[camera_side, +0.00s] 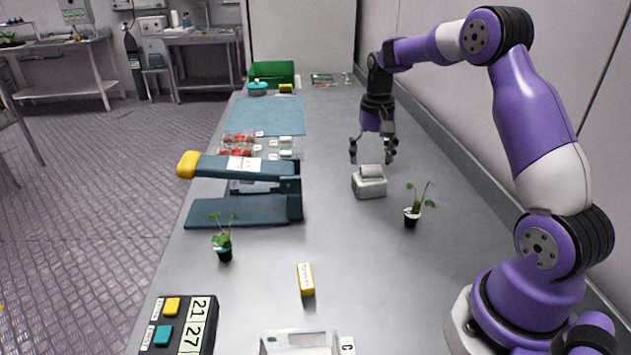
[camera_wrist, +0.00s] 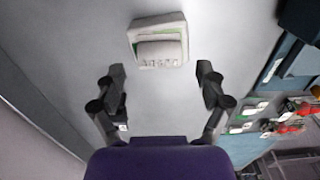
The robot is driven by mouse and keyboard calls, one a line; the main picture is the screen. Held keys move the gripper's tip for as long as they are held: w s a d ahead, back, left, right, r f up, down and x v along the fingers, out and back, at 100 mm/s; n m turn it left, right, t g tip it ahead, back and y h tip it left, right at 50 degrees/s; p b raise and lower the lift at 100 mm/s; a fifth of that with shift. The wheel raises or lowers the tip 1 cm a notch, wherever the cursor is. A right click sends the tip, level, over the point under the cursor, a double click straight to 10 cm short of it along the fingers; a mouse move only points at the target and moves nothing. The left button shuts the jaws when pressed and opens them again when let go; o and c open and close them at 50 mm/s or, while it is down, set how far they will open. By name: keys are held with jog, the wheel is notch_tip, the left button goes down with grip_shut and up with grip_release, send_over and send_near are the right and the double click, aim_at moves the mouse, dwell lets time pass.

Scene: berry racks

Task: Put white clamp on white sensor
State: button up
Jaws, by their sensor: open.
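My gripper (camera_side: 373,155) is open and empty above the right side of the bench, just beyond a small white-grey printer-like box (camera_side: 369,188). In the wrist view, the open fingers of my gripper (camera_wrist: 161,72) point towards that box (camera_wrist: 158,47), with bare bench between them. Several small white and green pieces lie beside the berry packs, such as one white piece (camera_side: 286,142) in the side view and one (camera_wrist: 240,127) in the wrist view. I cannot tell which of these pieces is the white clamp or the white sensor.
Berry packs (camera_side: 237,152) lie left of the gripper, behind a large blue press with a yellow handle (camera_side: 187,164). Potted seedlings stand at right (camera_side: 411,217) and left (camera_side: 224,252). A green crate (camera_side: 272,72) stands far back.

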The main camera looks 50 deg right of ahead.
aim_at(371, 166)
notch_tip(371, 166, up, 10)
jog(key=s+a+r+n+t, duration=0.1)
jog(key=s+a+r+n, duration=0.15)
jog(key=a, duration=0.45)
jog(key=s+a+f+n+t, duration=0.2)
jog(key=s+a+n+t, duration=0.2)
jog(key=s+a, duration=0.7)
jog(key=shift+s+a+f+n+t, duration=0.25)
jog(key=shift+a+n, duration=0.45)
jog(key=shift+n, duration=0.55)
